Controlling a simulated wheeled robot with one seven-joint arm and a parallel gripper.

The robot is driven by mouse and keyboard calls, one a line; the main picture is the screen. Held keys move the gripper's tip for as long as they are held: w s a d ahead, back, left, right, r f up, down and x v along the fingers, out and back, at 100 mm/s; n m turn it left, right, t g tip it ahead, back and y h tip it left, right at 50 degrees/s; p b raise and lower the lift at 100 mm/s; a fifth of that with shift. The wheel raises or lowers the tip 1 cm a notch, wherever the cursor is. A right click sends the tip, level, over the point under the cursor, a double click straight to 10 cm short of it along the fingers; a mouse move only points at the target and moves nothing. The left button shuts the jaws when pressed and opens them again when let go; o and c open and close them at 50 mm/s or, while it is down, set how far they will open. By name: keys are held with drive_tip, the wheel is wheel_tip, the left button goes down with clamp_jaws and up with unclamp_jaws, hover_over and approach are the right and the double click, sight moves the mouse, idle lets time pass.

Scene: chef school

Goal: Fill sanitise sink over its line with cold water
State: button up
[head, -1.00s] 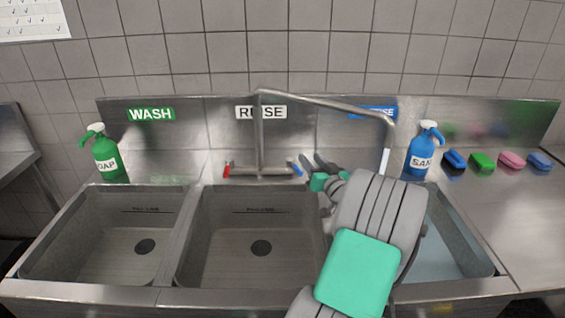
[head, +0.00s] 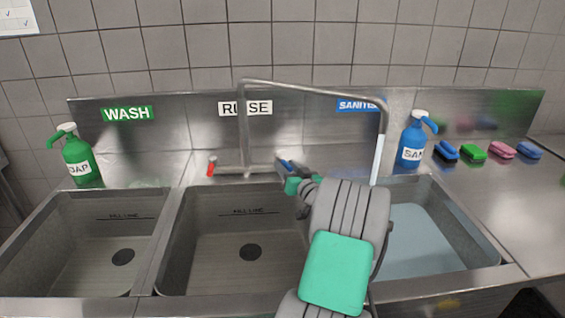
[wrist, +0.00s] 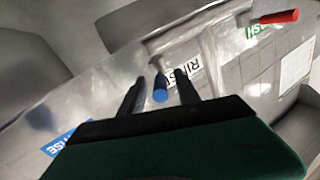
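The sanitise sink (head: 478,244) is the right basin, under the blue SANITISE label (head: 360,105). Pale blue water (head: 415,240) stands in it; its fill line is hidden behind my arm. The spout (head: 383,118) points over this sink, and a whitish stream (head: 377,160) comes down from it. The blue cold tap handle (head: 285,163) is at the right of the tap bar and the red handle (head: 211,167) at the left. My gripper (wrist: 160,86) is open, its two fingers on either side of the blue handle (wrist: 160,95), with gaps visible.
The wash sink (head: 75,250) and rinse sink (head: 240,245) look empty, with fill lines visible. A green soap bottle (head: 78,160) stands at left. A blue sanitiser bottle (head: 411,148) and several sponges (head: 473,152) stand on the right counter.

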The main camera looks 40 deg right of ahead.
sight(282, 160)
drive_tip(key=shift+x, duration=1.55)
drive_tip(key=shift+c, duration=0.5)
clamp_jaws()
